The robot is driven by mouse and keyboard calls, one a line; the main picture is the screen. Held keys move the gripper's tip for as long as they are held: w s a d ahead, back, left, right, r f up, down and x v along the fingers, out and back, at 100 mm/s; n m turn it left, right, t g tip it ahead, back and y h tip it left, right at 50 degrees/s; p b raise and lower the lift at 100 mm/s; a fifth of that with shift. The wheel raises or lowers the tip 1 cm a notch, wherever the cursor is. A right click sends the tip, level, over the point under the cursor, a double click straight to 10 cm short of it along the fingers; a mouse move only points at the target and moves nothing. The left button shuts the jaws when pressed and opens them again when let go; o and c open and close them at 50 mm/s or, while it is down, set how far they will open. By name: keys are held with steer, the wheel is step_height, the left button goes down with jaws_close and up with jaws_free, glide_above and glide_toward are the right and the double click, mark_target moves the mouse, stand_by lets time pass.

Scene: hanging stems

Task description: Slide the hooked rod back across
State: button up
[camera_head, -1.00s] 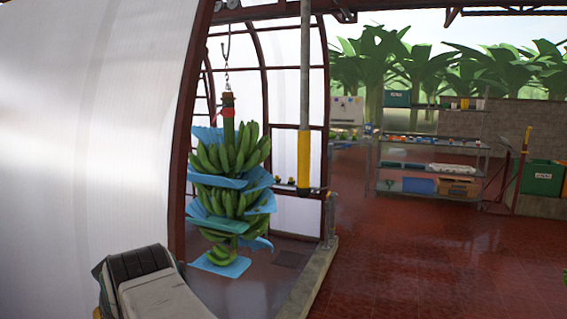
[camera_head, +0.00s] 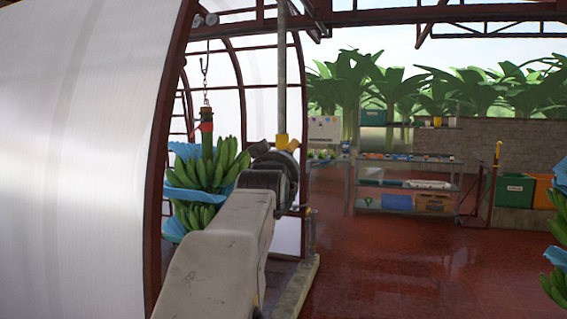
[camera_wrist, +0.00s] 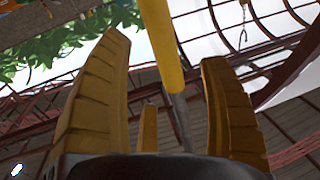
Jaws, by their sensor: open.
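The rod is a thin grey pole (camera_head: 283,70) with a yellow grip at its lower end, hanging from the overhead rail in the head view. My arm hides the grip's lower part. In the wrist view the rod's yellow section (camera_wrist: 157,25) and a grey section run between my gripper's yellow fingers. My gripper (camera_wrist: 166,52) is open, with a finger on each side of the rod. I see no clear contact with it. In the head view my gripper is mostly hidden behind my arm's dark joint.
A green banana bunch (camera_head: 214,170) with blue sheets hangs from a chain just left of my arm. A white curved panel (camera_head: 80,150) fills the left. Another bunch (camera_head: 556,240) is at the right edge. Shelves (camera_head: 405,182) stand behind. The red floor centre-right is clear.

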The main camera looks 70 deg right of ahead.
steer(key=shift+p+x, duration=1.8)
steer(key=shift+x, duration=1.75)
steer(key=shift+c, duration=0.3)
steer(key=c, duration=1.2)
steer(key=shift+c, duration=0.2)
